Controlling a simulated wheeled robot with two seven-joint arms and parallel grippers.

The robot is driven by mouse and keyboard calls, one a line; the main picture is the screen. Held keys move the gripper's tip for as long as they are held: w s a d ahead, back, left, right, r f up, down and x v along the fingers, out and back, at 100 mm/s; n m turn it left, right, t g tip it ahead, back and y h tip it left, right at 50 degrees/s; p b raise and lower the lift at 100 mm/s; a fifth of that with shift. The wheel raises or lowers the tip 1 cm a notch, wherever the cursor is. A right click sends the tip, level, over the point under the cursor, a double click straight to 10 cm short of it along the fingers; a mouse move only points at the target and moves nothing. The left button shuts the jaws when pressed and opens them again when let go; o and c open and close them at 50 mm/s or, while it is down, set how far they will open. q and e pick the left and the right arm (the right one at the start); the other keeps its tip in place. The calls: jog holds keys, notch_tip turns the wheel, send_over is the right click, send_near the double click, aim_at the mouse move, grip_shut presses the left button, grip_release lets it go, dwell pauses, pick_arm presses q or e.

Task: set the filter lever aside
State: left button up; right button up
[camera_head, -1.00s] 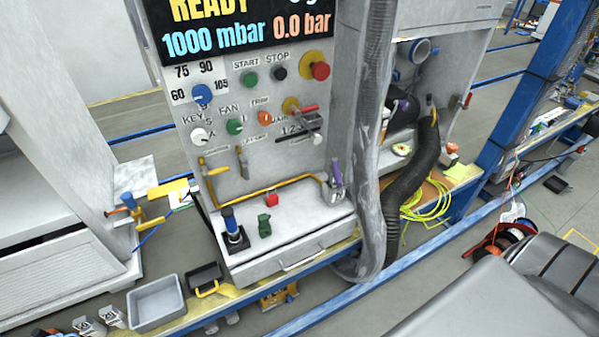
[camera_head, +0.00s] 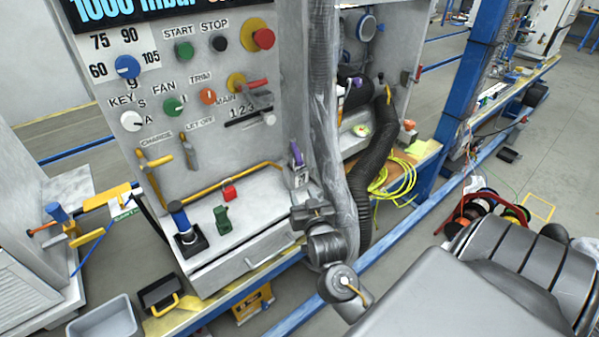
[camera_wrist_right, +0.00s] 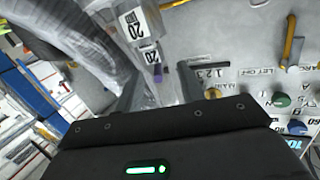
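In the right wrist view, a block labelled 20 (camera_wrist_right: 138,22) shows ahead, with a small purple part (camera_wrist_right: 157,72) between the fingers. My left gripper is out of view.
A thick grey hose (camera_head: 333,130) hangs close to my right gripper. The ledge (camera_head: 250,210) also holds a blue-handled part (camera_head: 181,219), a green part (camera_head: 222,219) and a red part (camera_head: 229,192). A grey bin (camera_head: 103,322) and black tray (camera_head: 160,293) sit lower left.

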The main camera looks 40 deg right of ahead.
jog(key=m+h, duration=0.1)
send_near(301, 164)
jog(key=shift+t, duration=0.4)
jog(key=x, duration=1.1)
jog(key=shift+w+d+f+p, duration=0.1)
jog(key=shift+w+f+p, duration=0.1)
jog(key=shift+f+p, duration=0.2)
jog(key=shift+c, duration=0.5)
grip_shut()
